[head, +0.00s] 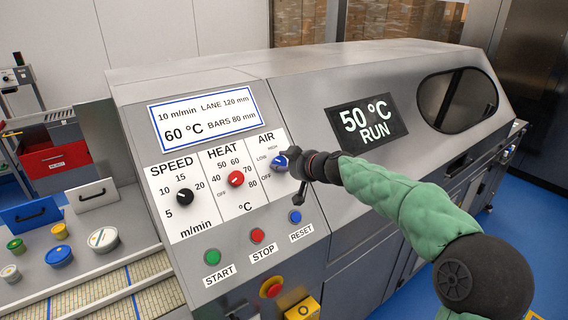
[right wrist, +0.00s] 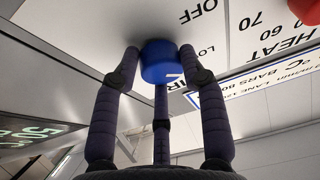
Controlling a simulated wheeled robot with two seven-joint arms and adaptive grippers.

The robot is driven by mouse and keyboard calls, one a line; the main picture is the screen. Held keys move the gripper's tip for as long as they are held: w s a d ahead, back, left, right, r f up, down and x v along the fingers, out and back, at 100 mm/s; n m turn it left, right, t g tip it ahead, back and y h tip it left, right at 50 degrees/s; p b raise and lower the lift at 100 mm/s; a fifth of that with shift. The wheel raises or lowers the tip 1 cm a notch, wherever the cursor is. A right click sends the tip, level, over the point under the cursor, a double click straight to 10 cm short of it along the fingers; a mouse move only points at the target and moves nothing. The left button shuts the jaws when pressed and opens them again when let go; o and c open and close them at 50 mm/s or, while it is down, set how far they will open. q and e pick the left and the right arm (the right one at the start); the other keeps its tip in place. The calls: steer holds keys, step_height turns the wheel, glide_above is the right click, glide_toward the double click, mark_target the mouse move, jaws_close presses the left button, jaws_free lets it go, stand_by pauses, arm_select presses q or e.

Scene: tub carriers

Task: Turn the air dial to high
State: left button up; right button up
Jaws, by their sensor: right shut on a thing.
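The blue air dial (head: 279,162) sits under the AIR label on the white control panel, with OFF, LOW and HIGH printed around it. My right gripper (head: 292,168) reaches it from the right and is shut on it. In the right wrist view the blue dial (right wrist: 160,62) is between the fingers of my right gripper (right wrist: 160,68). My left gripper is not in view.
The red heat dial (head: 236,179) and black speed dial (head: 185,197) are to the left. Start (head: 213,257), stop (head: 257,235) and reset (head: 295,216) buttons lie below. A display (head: 366,121) reads 50 °C RUN.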

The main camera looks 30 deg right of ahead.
steer(key=shift+r+m, duration=0.2)
steer(key=shift+m, duration=0.2)
steer(key=shift+a+r+m+h+p, duration=0.15)
steer(key=shift+m+h+p, duration=0.35)
steer(key=shift+m+p, duration=0.45)
steer(key=m+h+p, duration=0.1)
steer(key=m+p, duration=0.2)
steer(key=p, duration=0.1)
steer(key=m+h+p, duration=0.1)
steer(key=m+p, duration=0.2)
steer(key=p, duration=0.1)
steer(key=m+g+h+p, duration=0.1)
steer(key=m+p, duration=0.3)
steer(key=shift+w+r, duration=0.1)
steer(key=shift+r, duration=0.25)
steer(key=shift+f+m+p, duration=0.1)
steer(key=shift+m+p, duration=0.45)
steer(key=shift+p, duration=0.35)
steer(key=o, duration=1.1)
steer(key=shift+a+f+g, duration=0.1)
steer(key=shift+f+g, duration=0.1)
steer(key=shift+g, duration=0.1)
